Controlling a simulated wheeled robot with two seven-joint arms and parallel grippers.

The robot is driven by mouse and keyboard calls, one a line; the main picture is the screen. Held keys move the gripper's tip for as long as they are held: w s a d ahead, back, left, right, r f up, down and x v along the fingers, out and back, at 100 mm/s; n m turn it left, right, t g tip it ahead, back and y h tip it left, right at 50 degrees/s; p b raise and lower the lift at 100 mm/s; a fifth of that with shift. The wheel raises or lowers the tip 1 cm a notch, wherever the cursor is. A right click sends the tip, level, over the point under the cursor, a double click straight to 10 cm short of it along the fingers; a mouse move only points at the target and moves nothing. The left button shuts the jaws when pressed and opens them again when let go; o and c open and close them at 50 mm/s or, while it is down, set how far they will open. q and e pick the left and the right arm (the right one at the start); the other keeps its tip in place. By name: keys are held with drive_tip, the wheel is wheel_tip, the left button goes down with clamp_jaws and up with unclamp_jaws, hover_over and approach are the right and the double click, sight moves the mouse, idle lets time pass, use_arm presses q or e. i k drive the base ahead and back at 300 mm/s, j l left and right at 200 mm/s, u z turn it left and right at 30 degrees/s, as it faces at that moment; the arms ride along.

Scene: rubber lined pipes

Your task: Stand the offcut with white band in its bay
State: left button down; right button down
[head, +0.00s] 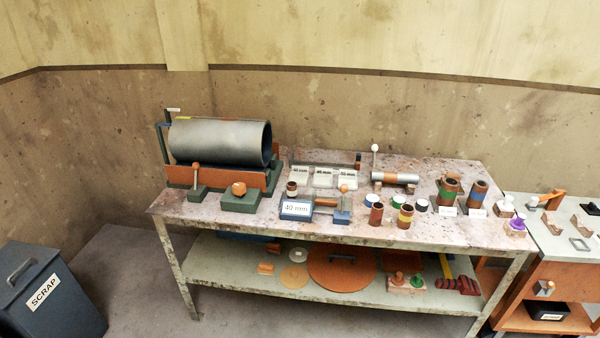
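A small brown offcut with a white band (292,190) stands upright on the workbench, just behind the blue-grey "40 mm" block. Neither of my grippers is in view.
The workbench (240,217) holds a large grey pipe (218,142) in an orange cradle at left. Red-banded (376,214) and yellow-banded (405,216) offcuts stand near the front edge. Larger green-banded (447,192) and blue-banded (478,194) tubes stand right. A scrap bin (40,295) is at left.

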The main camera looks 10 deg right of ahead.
sight(291, 185)
drive_tip(key=i+j, duration=0.15)
drive_tip(key=j, duration=0.25)
drive_tip(key=i+j, duration=0.15)
drive_tip(key=j, duration=0.2)
drive_tip(key=i+j, duration=0.15)
drive_tip(key=j, duration=0.25)
drive_tip(key=i+j, duration=0.15)
drive_tip(key=j, duration=0.2)
drive_tip(key=i+j+z, duration=0.1)
drive_tip(key=j, duration=0.3)
